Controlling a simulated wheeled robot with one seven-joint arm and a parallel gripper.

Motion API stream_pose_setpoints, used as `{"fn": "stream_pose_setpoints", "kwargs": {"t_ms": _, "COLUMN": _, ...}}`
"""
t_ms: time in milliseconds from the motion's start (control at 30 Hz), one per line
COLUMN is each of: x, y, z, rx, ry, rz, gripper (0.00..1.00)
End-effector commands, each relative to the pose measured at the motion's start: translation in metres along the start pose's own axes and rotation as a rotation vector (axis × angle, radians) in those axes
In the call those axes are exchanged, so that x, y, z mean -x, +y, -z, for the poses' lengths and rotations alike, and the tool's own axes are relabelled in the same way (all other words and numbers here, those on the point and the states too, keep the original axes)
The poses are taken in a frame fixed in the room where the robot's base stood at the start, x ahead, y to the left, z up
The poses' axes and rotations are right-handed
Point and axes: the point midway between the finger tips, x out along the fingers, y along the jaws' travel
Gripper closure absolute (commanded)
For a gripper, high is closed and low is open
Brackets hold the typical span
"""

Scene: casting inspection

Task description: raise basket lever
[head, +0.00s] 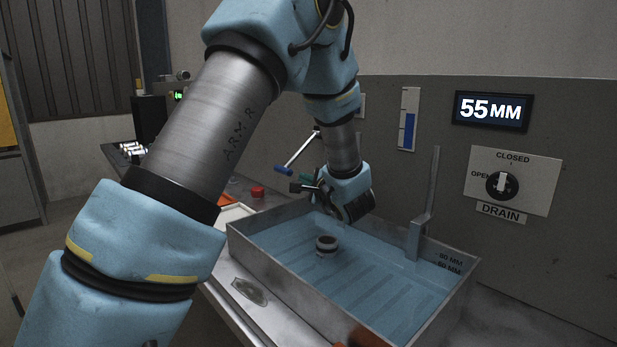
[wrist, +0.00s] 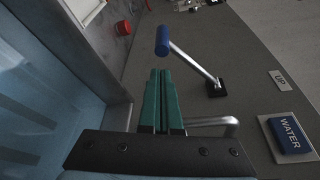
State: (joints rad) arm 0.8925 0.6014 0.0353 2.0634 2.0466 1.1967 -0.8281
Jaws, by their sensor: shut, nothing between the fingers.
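The lever (head: 299,152) on the back panel is a silver rod with a blue grip (head: 284,170), slanting down from its pivot. In the wrist view the lever (wrist: 192,63) runs from a black mount to its blue grip (wrist: 162,41), and an "UP" label (wrist: 281,78) is beside the mount. My gripper (head: 303,186) hangs over the tank's far left corner, close to the lever. In the wrist view its green fingers (wrist: 158,73) are together and empty, with their tips just short of the blue grip. I cannot tell whether they touch it.
A water-filled metal tank (head: 290,290) holds a dark ring-shaped part (head: 326,239). An upright metal bracket (head: 420,228) stands at its back edge. The drain knob (head: 502,184) and a "55 MM" display (head: 491,110) are on the wall. A red button (head: 258,192) is left of the tank.

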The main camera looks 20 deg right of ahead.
Motion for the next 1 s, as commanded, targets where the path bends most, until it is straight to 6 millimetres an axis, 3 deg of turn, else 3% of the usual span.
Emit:
{"fn": "stream_pose_setpoints", "kwargs": {"t_ms": 200, "x": -0.037, "y": -0.002, "z": -0.002, "rx": -0.002, "ry": -0.002, "rz": -0.002, "gripper": 1.00}}
{"fn": "stream_pose_setpoints", "kwargs": {"t_ms": 400, "x": -0.054, "y": -0.001, "z": -0.001, "rx": -0.001, "ry": -0.001, "rz": 0.000, "gripper": 1.00}}
{"fn": "stream_pose_setpoints", "kwargs": {"t_ms": 1000, "x": -0.055, "y": -0.003, "z": -0.004, "rx": -0.028, "ry": 0.000, "rz": -0.009, "gripper": 1.00}}
